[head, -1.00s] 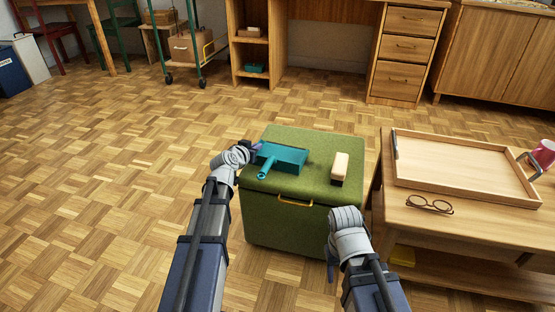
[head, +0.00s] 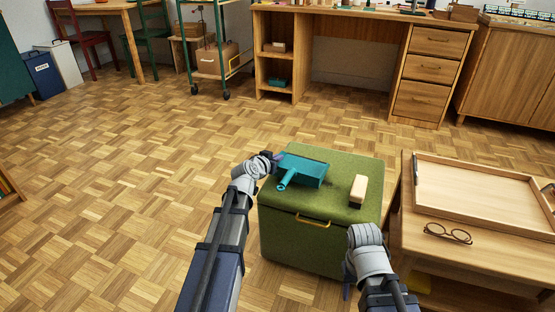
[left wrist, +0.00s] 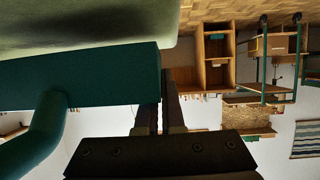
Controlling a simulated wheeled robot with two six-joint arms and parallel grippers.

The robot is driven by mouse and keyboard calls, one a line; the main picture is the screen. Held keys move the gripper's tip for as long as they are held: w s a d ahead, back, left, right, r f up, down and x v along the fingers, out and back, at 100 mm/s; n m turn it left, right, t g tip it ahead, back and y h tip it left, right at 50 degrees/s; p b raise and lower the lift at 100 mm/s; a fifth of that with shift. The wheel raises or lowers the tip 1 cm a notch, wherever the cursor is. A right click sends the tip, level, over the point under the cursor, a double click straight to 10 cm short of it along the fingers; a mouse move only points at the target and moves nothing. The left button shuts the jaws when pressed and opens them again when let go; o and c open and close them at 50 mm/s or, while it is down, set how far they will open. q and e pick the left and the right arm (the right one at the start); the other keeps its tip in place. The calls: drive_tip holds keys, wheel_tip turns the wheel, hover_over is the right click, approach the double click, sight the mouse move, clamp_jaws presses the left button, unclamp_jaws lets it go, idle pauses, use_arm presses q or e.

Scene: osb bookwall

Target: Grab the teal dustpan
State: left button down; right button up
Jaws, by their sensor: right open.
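The teal dustpan (head: 305,172) is just above the top of the green ottoman (head: 335,207), with its handle toward me and a shadow beneath it. My left gripper (head: 277,158) is at the dustpan's left edge. In the left wrist view the fingers (left wrist: 160,105) are close together on the edge of the dustpan (left wrist: 80,80), and a gap shows between the pan and the ottoman. My right gripper (head: 347,286) hangs low by the ottoman's front right, open and empty, its fingers partly hidden by my wrist.
A cream-coloured block or brush (head: 358,189) stands on the ottoman right of the dustpan. A wooden table (head: 408,225) at the right holds a tray (head: 480,207) and glasses (head: 447,233). Open parquet floor (head: 130,180) lies at the left; a desk (head: 345,70) stands behind.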

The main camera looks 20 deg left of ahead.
use_arm(q)
wheel_tip(320, 180, up, 7)
drive_tip(key=p, duration=0.6)
drive_tip(key=shift+r, duration=0.2)
